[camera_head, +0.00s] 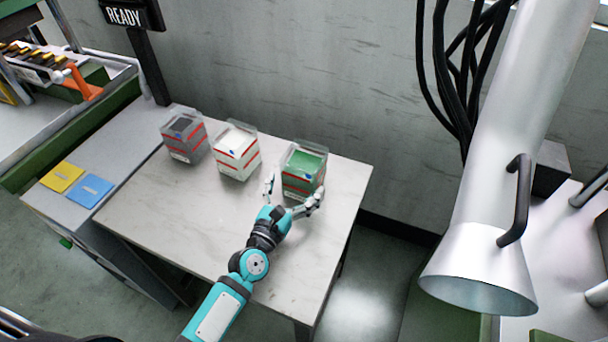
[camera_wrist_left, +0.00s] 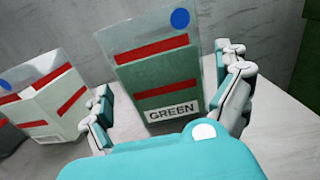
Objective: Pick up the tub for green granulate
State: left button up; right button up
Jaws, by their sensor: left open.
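The tub for green granulate (camera_head: 304,170) stands upright on the light table, rightmost of three tubs. It is clear with red stripes, and green granulate shows at its top. In the left wrist view the same tub (camera_wrist_left: 155,75) shows a "GREEN" label and a blue dot. My left gripper (camera_head: 293,193) is open, just in front of this tub, with its fingers spread toward the tub's two sides. In the left wrist view the fingers (camera_wrist_left: 168,95) stand left and right of the tub's lower part, with a gap at the left finger. My right gripper is not in view.
A tub with white contents (camera_head: 236,153) stands left of the green one, and a tub with dark grey contents (camera_head: 183,136) is further left. A wide metal duct (camera_head: 490,220) hangs at the right. The table's front part (camera_head: 190,230) is clear.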

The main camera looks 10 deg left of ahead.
aim_at(303, 167)
pick_arm(q)
jog(key=shift+x, duration=1.55)
jog(key=shift+f, duration=0.1)
jog(key=shift+c, duration=0.4)
jog(key=c, duration=1.3)
